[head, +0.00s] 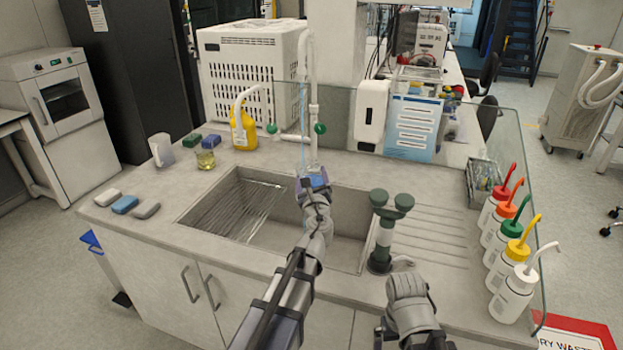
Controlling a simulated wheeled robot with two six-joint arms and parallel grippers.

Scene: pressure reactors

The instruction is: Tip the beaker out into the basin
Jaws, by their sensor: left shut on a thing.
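A white tap (313,130) rises behind the basin. A dark green-topped fixture (382,235) stands at the basin's right edge. Several wash bottles (513,290) line the right side by a glass screen. A white mug (161,150), a yellow bottle (243,128) and sponges (125,204) are at left.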

